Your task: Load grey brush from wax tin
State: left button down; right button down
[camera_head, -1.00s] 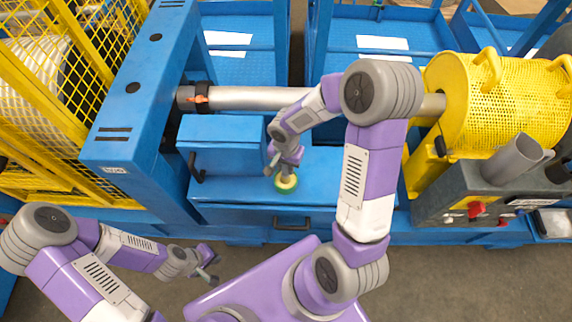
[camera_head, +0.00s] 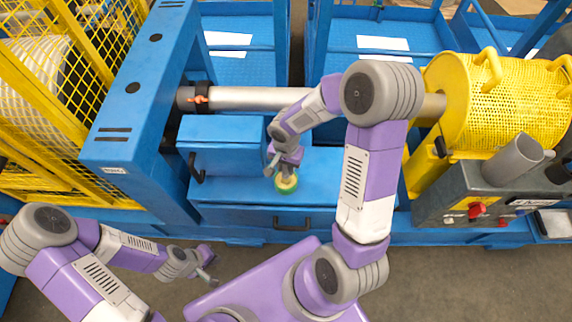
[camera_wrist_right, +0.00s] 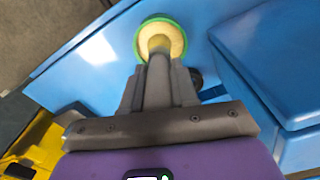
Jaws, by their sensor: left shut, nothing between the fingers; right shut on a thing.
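The wax tin (camera_head: 287,187) is a small round tin with a green rim and pale yellow wax, standing on the blue bench top. It also shows at the top of the right wrist view (camera_wrist_right: 141,45). My right gripper (camera_head: 284,172) is directly over the tin, pointing down, shut on the grey brush (camera_wrist_right: 158,75). My left gripper (camera_head: 208,277) is shut and empty, low at the left in front of the bench.
A grey shaft (camera_head: 255,98) with a dark collar and orange piece (camera_head: 201,98) runs behind the tin. A blue box (camera_head: 222,158) stands left of the tin. A yellow mesh guard (camera_head: 510,100) and control panel (camera_head: 478,208) are at the right.

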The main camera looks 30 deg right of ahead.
jog(key=shift+r+p, duration=2.15)
jog(key=shift+r, duration=1.35)
